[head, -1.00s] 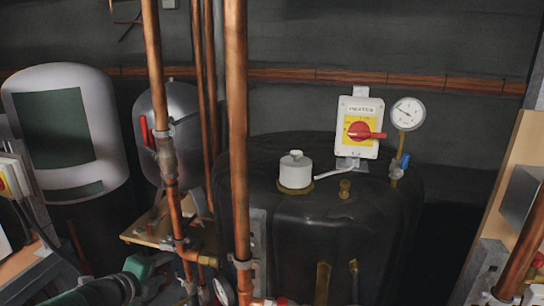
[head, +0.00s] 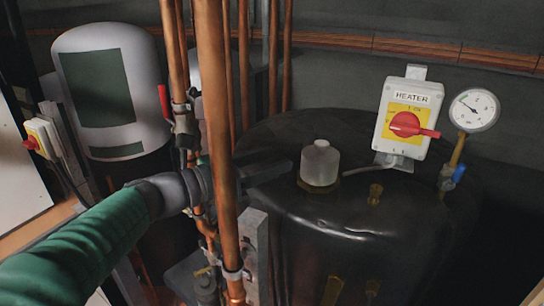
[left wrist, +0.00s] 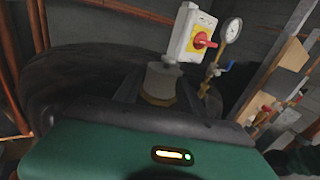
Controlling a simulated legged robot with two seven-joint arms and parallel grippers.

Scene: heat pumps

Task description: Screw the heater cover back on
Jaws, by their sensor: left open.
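The white heater cover (head: 320,163), a short cylinder with a small knob on top, sits upright on a brass-coloured fitting on top of the black tank (head: 330,220). I cannot tell how tightly it sits. My left arm reaches in from the left, passing behind a copper pipe. My left gripper (head: 282,170) is open, its dark fingers pointing at the cover's left side, close to it. In the left wrist view the cover (left wrist: 160,82) appears between the two fingers (left wrist: 158,93); I cannot tell whether they touch it. My right gripper is not in view.
Vertical copper pipes (head: 218,120) stand in front of my left gripper. A heater switch box (head: 402,118) with a red handle and a pressure gauge (head: 473,110) stand behind and right of the cover.

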